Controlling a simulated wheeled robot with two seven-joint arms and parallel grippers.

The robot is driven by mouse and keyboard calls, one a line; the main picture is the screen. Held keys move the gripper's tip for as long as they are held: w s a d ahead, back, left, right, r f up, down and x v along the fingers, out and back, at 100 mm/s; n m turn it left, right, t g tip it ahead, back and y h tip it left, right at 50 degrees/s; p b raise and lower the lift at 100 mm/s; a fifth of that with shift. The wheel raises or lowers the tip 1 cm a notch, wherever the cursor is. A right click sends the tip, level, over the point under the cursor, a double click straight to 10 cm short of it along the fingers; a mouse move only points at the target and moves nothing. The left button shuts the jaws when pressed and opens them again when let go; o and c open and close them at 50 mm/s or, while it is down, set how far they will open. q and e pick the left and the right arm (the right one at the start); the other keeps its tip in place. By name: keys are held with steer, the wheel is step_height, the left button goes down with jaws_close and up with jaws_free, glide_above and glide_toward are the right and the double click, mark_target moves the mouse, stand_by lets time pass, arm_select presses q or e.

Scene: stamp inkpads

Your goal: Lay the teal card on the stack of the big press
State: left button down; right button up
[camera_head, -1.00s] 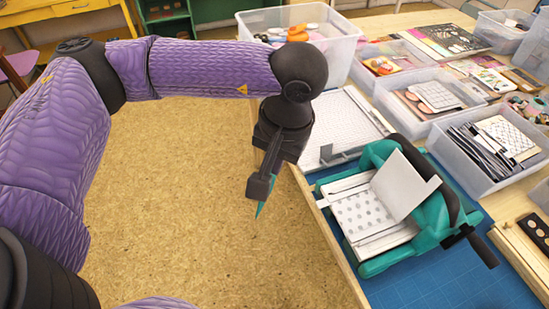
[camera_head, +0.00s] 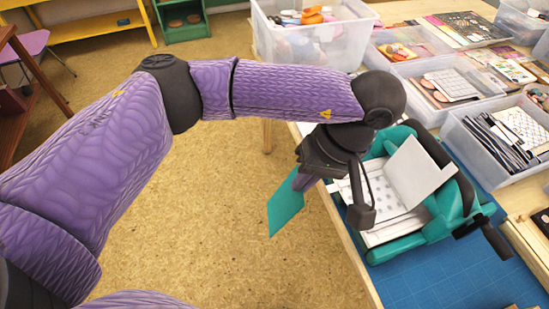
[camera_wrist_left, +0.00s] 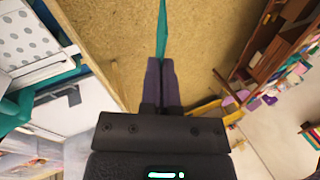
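My left gripper (camera_head: 303,182) is shut on the teal card (camera_head: 285,207), which hangs tilted from its fingertips over the floor, just left of the table's edge. In the left wrist view the fingers (camera_wrist_left: 162,72) are closed together on the card (camera_wrist_left: 162,35), which shows nearly edge-on. The big press (camera_head: 440,205) is teal with a dark roller and crank, on the table right of the gripper. Its white plate stands tilted open. The white stack (camera_head: 395,227) with grey dots lies in its bed, partly hidden by my wrist. The dotted stack also shows in the left wrist view (camera_wrist_left: 27,38). My right gripper is out of view.
A clear bin (camera_head: 312,45) of craft tools stands behind my forearm. Clear boxes with cards (camera_head: 500,140) stand right of and behind the press. The blue mat (camera_head: 430,275) is bare in front of the press. Open floor lies left of the table.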

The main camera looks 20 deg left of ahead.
arm_select(q)
steer(key=d+f+n+g+h+b, duration=0.1)
steer(key=d+n+g+h+b, duration=0.15)
steer(key=d+n+h, duration=0.7)
steer(key=d+f+n+g+h+b, duration=0.15)
steer(key=n+g+h, duration=0.25)
steer(key=n, duration=1)
steer(key=w+a+f+n+t+h+b, duration=0.1)
steer(key=w+a+f+n+t+h, duration=0.1)
steer(key=f+n+t, duration=0.3)
steer(key=w+a+f+n+t+h+b, duration=0.1)
steer(key=w+a+f+n+t+h, duration=0.2)
steer(key=n+t, duration=0.7)
step_height(320, 180, down, 2)
steer(key=w+a+t, duration=0.1)
steer(key=t, duration=0.3)
steer(key=shift+a+f, duration=0.15)
steer(key=shift+a, duration=0.05)
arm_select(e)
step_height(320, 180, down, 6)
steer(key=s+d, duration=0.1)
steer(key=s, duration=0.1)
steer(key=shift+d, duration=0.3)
arm_select(q)
steer(key=shift+a, duration=0.1)
